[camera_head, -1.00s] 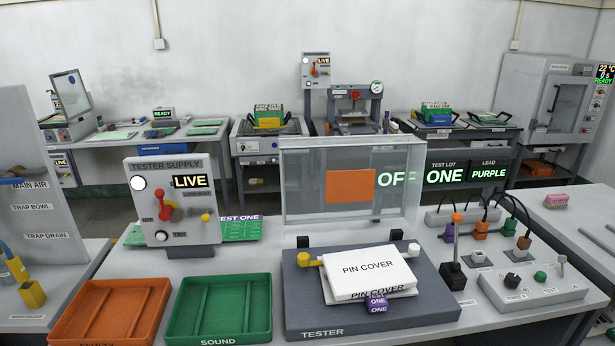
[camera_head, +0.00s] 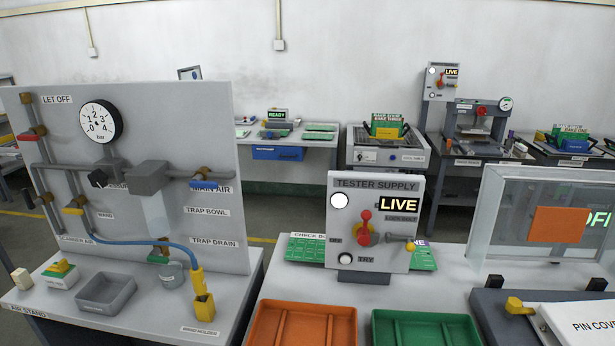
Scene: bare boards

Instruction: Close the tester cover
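The tester (camera_head: 492,318) is a dark grey base at the lower right, cut off by the picture's edges. Its clear cover (camera_head: 508,222) stands upright behind the base, raised open, with an orange patch (camera_head: 557,224) on it. The cover's right end is out of view. A white block marked PIN COVER (camera_head: 575,325) lies on the base beside a yellow knob (camera_head: 518,306). The tester supply panel (camera_head: 372,190) stands left of the tester and reads LIVE, with a red-handled switch (camera_head: 365,228). Neither gripper is in view.
An orange tray (camera_head: 256,322) and a green tray (camera_head: 379,322) lie at the bench front. Green boards (camera_head: 304,246) lie behind the supply panel. At left, an air stand (camera_head: 128,210) carries a gauge, pipes and a blue hose. A floor gap separates the back benches.

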